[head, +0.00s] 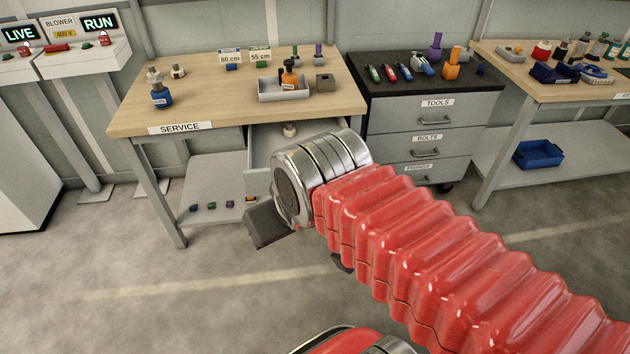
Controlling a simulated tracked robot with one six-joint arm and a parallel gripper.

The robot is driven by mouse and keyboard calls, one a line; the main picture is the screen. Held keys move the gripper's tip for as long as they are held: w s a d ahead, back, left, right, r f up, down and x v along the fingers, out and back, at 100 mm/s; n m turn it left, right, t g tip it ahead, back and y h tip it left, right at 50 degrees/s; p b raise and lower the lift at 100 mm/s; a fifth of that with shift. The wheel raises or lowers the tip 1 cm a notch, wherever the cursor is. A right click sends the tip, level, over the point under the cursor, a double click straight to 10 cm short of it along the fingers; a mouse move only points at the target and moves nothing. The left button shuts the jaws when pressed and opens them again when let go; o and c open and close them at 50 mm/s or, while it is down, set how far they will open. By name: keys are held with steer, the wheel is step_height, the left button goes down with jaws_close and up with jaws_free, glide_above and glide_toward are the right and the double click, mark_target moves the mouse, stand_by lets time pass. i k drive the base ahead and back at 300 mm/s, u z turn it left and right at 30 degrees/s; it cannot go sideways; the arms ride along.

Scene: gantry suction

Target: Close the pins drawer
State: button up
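An open grey drawer (259,160) is pulled out from under the front of the bench marked SERVICE. A small pale fitting (290,130) stands inside it. No drawer label reading PINS is legible, and my wrist hides much of the drawer's front and right side. My gripper (268,226) shows only in part, as a dark block below my metal wrist, in front of the drawer in the picture. Whether it touches the drawer cannot be told, nor how its fingers stand.
The service bench (213,92) carries a tray (285,96), bottles and small fittings. A lower shelf (215,172) holds small coloured parts. The floor in front is clear.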

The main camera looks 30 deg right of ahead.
mark_target(264, 139)
steer(key=z, duration=0.75)
steer(key=i, duration=1)
steer(key=z, duration=2.25)
